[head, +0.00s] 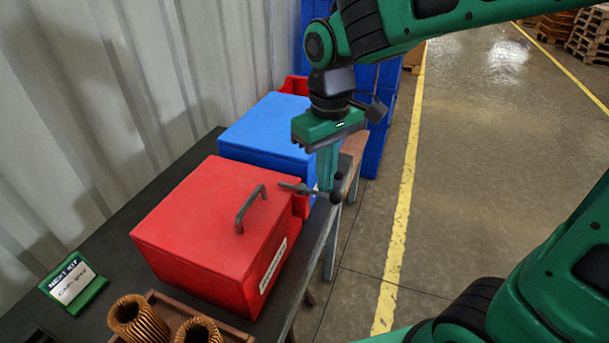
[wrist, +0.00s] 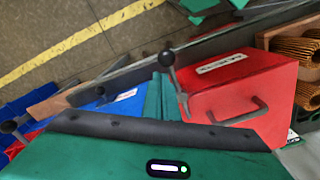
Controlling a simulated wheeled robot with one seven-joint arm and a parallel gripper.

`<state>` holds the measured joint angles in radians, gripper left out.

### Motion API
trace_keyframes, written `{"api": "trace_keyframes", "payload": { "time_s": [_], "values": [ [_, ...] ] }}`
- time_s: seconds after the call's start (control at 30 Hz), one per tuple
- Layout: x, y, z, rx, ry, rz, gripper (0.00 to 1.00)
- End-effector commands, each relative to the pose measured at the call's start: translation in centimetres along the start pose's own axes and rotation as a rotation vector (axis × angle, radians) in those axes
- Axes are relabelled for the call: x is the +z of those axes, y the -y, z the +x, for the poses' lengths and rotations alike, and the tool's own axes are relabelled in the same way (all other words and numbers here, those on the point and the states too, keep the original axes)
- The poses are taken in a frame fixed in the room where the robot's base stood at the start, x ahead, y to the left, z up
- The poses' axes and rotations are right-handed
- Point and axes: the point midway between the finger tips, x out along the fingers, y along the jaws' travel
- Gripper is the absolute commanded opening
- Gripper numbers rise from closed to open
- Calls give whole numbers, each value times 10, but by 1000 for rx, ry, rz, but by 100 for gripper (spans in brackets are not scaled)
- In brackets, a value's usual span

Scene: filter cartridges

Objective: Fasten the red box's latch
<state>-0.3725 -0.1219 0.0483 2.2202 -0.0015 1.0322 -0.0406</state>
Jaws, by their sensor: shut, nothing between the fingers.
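The red box (head: 205,215) stands on the dark bench with its lid down and a grey handle (head: 250,208) on top. Its latch is a grey lever (head: 300,188) at the box's right rear corner, ending in a black ball (head: 335,198) that sticks out past the box's side. In the wrist view the lever (wrist: 180,92) and ball (wrist: 166,59) stand beside my fingers. My gripper (head: 328,185) is shut and empty, pointing down beside the lever on the blue box's side. I cannot tell whether the fingers touch the lever, which they partly hide.
A blue box (head: 265,125) stands close behind the red one, with another ball knob (wrist: 100,90) on its side. Another red item (head: 295,85) lies beyond. Filter cartridges (head: 138,318) in a brown tray and a green sign (head: 73,286) are in front. The floor (head: 480,150) at right is clear.

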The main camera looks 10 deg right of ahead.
Motion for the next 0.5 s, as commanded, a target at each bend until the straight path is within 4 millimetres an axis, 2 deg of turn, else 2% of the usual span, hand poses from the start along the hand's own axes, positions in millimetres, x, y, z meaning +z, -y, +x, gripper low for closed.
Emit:
{"api": "trace_keyframes", "payload": {
  "time_s": [0.37, 0.5],
  "values": [
    [-6, -10, -1, 0, -1, 1, 0],
    [-6, -10, -10, 0, -2, 1, 0]
  ]
}}
